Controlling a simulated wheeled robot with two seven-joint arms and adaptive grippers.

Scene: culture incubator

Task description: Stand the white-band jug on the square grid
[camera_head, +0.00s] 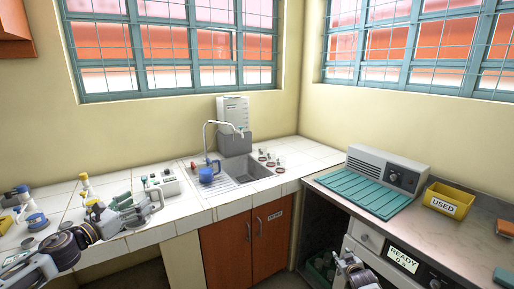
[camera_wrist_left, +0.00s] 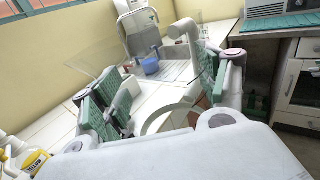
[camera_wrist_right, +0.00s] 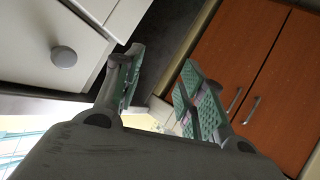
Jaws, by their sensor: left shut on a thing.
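My left gripper (camera_head: 135,212) is over the white tiled counter at the left. In the left wrist view (camera_wrist_left: 166,76) its fingers are shut on a see-through vessel with a white ring-shaped band (camera_wrist_left: 170,118), which I take as the white-band jug. Its clear walls are hard to make out, and the gripper hides much of it in the head view. A teal mat with grid lines (camera_head: 365,189) lies on the right counter before a grey device. My right gripper (camera_wrist_right: 162,58) is open and empty, low by the cabinets; its arm shows at the bottom of the head view.
A blue jug (camera_head: 206,175) stands beside the sink (camera_head: 246,172) under a curved tap. Bottles (camera_head: 86,186) and a small white device (camera_head: 162,185) are on the left counter. A yellow "USED" bin (camera_head: 447,203) stands right of the mat. The right counter's front is mostly clear.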

